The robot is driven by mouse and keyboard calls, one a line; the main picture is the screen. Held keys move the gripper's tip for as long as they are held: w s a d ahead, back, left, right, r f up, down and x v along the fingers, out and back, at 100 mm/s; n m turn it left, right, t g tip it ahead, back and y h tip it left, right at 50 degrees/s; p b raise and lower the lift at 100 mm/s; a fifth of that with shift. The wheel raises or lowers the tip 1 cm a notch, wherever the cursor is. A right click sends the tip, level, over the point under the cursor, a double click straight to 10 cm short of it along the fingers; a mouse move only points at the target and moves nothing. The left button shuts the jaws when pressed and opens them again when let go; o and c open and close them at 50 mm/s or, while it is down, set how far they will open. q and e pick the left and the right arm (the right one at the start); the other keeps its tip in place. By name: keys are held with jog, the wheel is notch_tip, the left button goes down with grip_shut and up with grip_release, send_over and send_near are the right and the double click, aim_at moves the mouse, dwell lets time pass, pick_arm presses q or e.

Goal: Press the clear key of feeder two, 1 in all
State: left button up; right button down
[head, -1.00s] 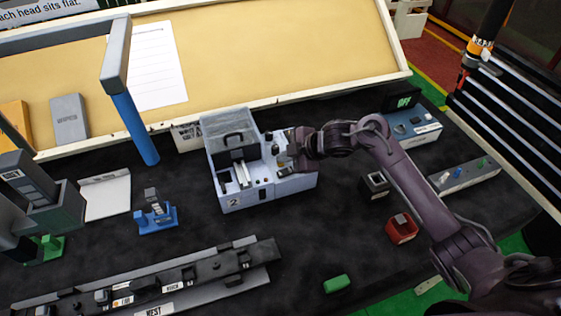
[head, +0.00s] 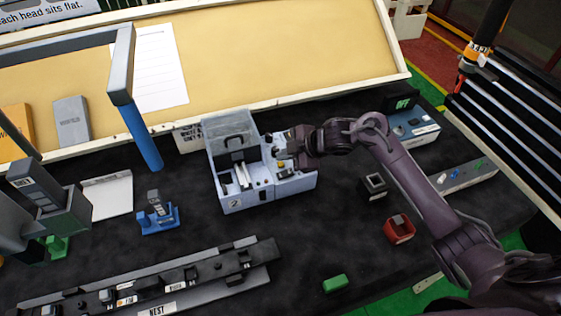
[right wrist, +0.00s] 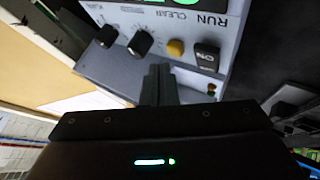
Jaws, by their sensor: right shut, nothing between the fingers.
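Feeder two (head: 233,196) is a pale blue-grey box marked 2, with a hinged clear cover on its left part and a control panel on its right. In the right wrist view the panel (right wrist: 238,12) carries black knobs, a yellow key (right wrist: 175,47) beside the word CLEAR, and a black rocker (right wrist: 207,56) marked ON near RUN. The yellow key also shows small in the head view (head: 281,167). My right gripper (right wrist: 160,72) is shut and empty, its tips close to the yellow key and seemingly apart from it.
A blue post (head: 137,130) with a grey overhead beam stands left of the feeder. A blue fixture (head: 160,222), a rail marked NEST (head: 190,291) and a red holder (head: 399,231) are around it. Dark mat in front of the feeder is clear.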

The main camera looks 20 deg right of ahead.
aim_at(284, 165)
notch_tip(284, 165, up, 5)
jog(key=p, duration=0.4)
jog(key=shift+p, duration=0.35)
dwell(0.6)
